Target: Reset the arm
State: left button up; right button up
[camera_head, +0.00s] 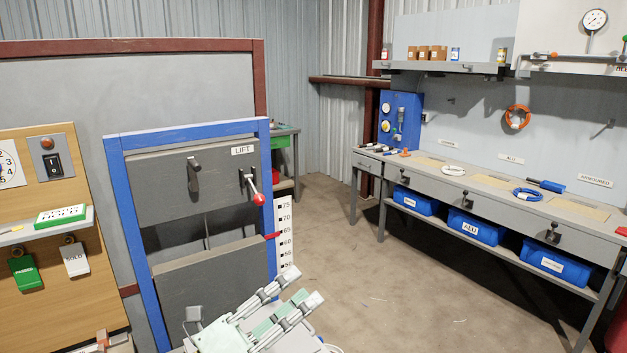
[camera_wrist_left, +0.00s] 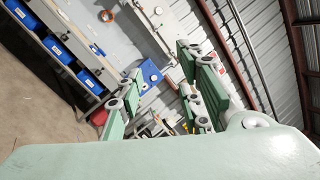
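My left gripper (camera_head: 299,290) shows at the bottom middle of the head view, in front of the blue-framed lift panel (camera_head: 115,205). Its grey and pale green fingers point up and to the right. In the left wrist view the two fingers of the left gripper (camera_wrist_left: 160,98) stand apart with nothing between them. The gripper is open and empty. Its base and arm are mostly cut off by the head view's lower edge. My right gripper is not in either view.
The lift panel has a red-knobbed lever (camera_head: 257,198) and a number scale (camera_head: 284,235). A wooden board (camera_head: 95,275) with a switch stands at left. A long workbench (camera_head: 480,195) with cable coils and blue bins (camera_head: 478,228) runs along the right. The floor between is mostly clear.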

pick_arm(q)
jog(key=w+a+f+n+t+y, duration=0.2)
jog(key=a+f+n+t+y, duration=0.2)
jog(key=a+n+t+y, duration=0.8)
jog(key=s+a+f+n+g+y, duration=0.3)
jog(key=a+f+n+g+y, duration=0.1)
jog(key=f+n+g, duration=0.3)
jog(key=s+a+f+n+g+y, duration=0.3)
jog(key=a+f+n+g, duration=0.1)
jog(key=f+n, duration=0.45)
jog(key=s+d+f+n+g+h, duration=0.1)
jog(key=s+f+n+g, duration=0.1)
jog(key=s+f+g, duration=0.45)
jog(key=s+d+f+n+g, duration=0.1)
jog(key=s+f, duration=0.2)
jog(key=s, duration=0.6)
jog(key=s+d+f+n+g+h, duration=0.1)
jog(key=s+f+n+g, duration=0.2)
jog(key=s, duration=0.5)
notch_tip(320, 180, down, 26)
jog(key=m+g, duration=0.1)
jog(key=m, duration=0.1)
jog(key=s+a+f+g, duration=0.1)
jog(key=s+a+f, duration=0.2)
jog(key=s+f, duration=1.4)
jog(key=shift+s+a+f, duration=0.2)
jog(key=shift+s, duration=0.15)
jog(key=shift+g, duration=0.25)
